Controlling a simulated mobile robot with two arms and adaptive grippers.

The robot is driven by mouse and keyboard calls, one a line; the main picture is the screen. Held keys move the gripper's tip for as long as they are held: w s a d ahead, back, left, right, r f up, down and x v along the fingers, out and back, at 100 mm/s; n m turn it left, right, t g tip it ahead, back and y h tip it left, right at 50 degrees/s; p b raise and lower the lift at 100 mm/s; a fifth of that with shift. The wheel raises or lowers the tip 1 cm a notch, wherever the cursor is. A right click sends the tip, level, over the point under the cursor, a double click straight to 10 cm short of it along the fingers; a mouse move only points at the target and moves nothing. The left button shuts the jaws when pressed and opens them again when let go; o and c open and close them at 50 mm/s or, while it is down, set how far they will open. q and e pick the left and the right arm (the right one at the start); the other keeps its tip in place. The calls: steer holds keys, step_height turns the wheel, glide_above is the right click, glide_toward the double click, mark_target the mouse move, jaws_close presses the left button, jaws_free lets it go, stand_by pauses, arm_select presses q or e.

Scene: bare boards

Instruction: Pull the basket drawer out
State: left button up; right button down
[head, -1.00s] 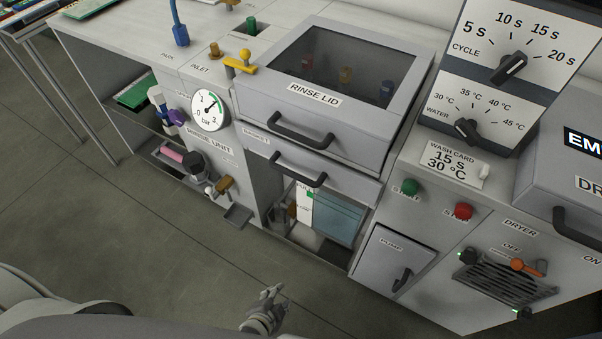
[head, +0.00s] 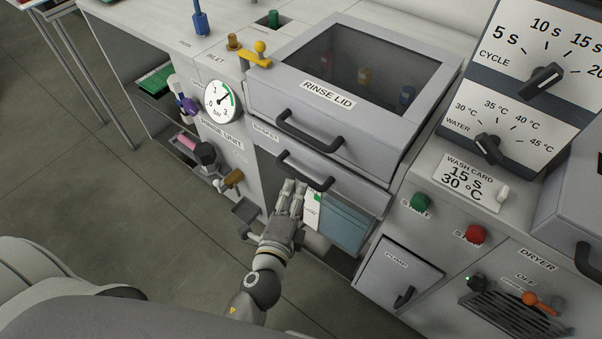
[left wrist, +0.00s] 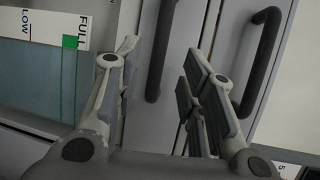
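The grey basket drawer (head: 352,191) is a front panel below the rinse lid, with a BASKET label at its left. It looks shut. Its dark bar handle (head: 303,171) crosses the left part of the front. My left gripper (head: 292,184) is just below and in front of this handle, pointing at it. In the left wrist view the two fingers (left wrist: 160,55) are spread apart, and the drawer handle (left wrist: 157,75) shows in the gap between them, not clamped. Whether a finger touches it I cannot tell. My right gripper is out of view.
The rinse lid handle (head: 309,133) runs above the drawer handle and also shows in the left wrist view (left wrist: 258,60). A blue water tank (head: 345,222) with a FULL/LOW gauge sits below. The pump door (head: 396,272) is at lower right. Open floor lies left.

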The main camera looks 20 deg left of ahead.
mark_target(301, 175)
arm_select(q)
steer(key=w, duration=0.2)
steer(key=w+f, duration=0.1)
steer(key=w, duration=0.1)
steer(key=w+p, duration=0.1)
steer(key=w, duration=0.2)
steer(key=shift+a+f, duration=0.15)
jaws_close()
